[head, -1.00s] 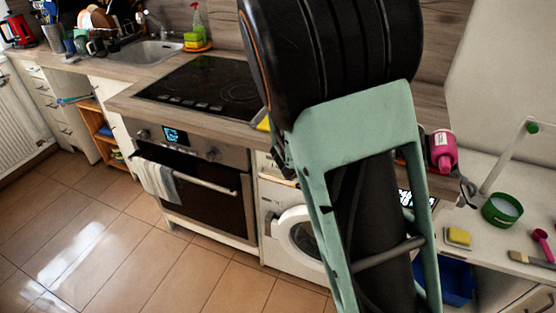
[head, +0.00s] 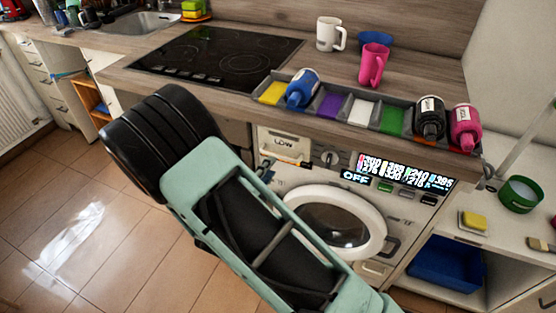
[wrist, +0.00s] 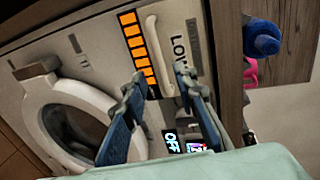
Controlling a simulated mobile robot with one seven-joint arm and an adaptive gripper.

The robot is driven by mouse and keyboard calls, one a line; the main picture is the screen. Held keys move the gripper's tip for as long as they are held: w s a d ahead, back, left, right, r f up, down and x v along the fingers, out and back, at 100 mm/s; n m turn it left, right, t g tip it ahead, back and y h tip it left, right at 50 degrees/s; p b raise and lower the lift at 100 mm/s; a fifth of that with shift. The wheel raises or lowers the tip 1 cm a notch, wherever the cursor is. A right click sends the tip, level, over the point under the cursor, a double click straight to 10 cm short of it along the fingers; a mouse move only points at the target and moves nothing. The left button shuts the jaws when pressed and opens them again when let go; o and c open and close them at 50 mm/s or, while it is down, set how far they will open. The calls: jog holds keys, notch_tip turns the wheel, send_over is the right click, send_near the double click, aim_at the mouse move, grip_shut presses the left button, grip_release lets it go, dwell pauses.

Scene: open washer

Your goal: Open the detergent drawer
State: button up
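The washer (head: 410,205) stands under the counter, its round door (head: 372,240) looking closed. The detergent drawer (head: 283,143), a pale front marked LOW, is at the washer's upper left and looks shut. In the wrist view the drawer front (wrist: 190,15) shows sideways with a pale curved handle (wrist: 155,48) and orange bars beside it. My gripper (wrist: 159,76) is open and empty, its two blue-grey fingers pointing at the drawer. The handle's near end lies between the fingertips; I cannot tell whether they touch it. In the head view my arm hides most of the gripper.
Above the drawer, the counter edge carries a grey tray (head: 318,119) with coloured compartments and bottles. Mugs (head: 330,34) stand behind it. The oven is at the left, mostly behind my arm. A blue bin (head: 445,262) sits in the shelf at the right. The floor (head: 90,200) is clear.

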aim_at(278, 157)
jog(key=x, duration=0.6)
jog(key=shift+w+d, duration=0.1)
jog(key=shift+w, duration=0.15)
jog(key=shift+c, duration=0.2)
grip_shut()
